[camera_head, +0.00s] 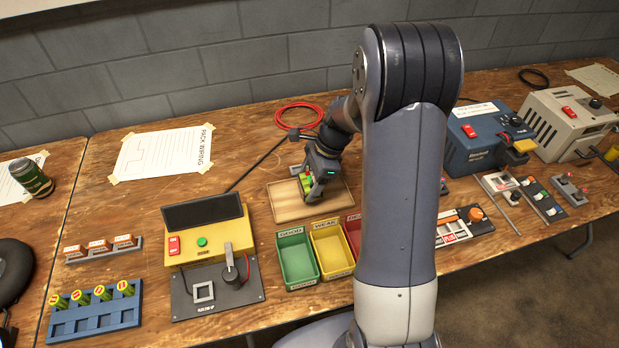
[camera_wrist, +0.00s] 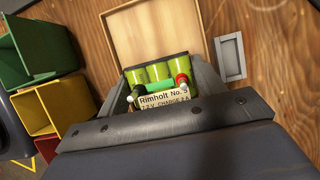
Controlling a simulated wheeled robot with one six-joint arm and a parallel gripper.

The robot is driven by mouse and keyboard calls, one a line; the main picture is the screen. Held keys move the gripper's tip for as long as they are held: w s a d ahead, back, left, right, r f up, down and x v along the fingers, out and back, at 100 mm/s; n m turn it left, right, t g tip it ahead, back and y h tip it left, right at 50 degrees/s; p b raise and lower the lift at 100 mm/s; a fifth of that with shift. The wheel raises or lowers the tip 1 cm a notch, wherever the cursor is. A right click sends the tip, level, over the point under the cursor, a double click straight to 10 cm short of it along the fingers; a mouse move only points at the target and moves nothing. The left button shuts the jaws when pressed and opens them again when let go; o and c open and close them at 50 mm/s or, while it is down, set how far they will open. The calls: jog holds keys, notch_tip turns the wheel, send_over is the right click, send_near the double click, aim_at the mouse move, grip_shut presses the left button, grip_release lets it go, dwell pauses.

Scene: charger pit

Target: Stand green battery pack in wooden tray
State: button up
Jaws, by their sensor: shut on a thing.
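The green battery pack (camera_wrist: 160,76) shows several green cells, a red and a dark terminal, and a label that begins "Rimholt No. 5" in the wrist view. My gripper (camera_head: 312,188) is shut on it, with one jaw on each side. The wooden tray (camera_head: 335,208) lies on the bench behind the coloured bins, and its pale floor and rim (camera_wrist: 185,22) show beyond the pack in the wrist view. The pack is at the tray's near part in the wrist view. I cannot tell whether its underside touches the tray floor, as my gripper hides it.
A green bin (camera_head: 297,262), a yellow bin (camera_head: 333,252) and a partly hidden red bin stand in front of the tray. A yellow tester (camera_head: 212,245) stands left of it. A red cable coil (camera_head: 299,115) lies behind.

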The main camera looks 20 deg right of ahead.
jog(key=shift+f, duration=0.85)
dwell(1.2)
jog(key=o, duration=1.5)
jog(key=shift+b, duration=0.3)
jog(key=shift+c, duration=0.2)
jog(key=shift+r+p, duration=3.2)
jog(key=shift+r, duration=0.35)
jog(key=shift+f, duration=0.15)
notch_tip(320, 180, down, 7)
jog(key=b, duration=0.6)
jog(key=shift+r, duration=0.25)
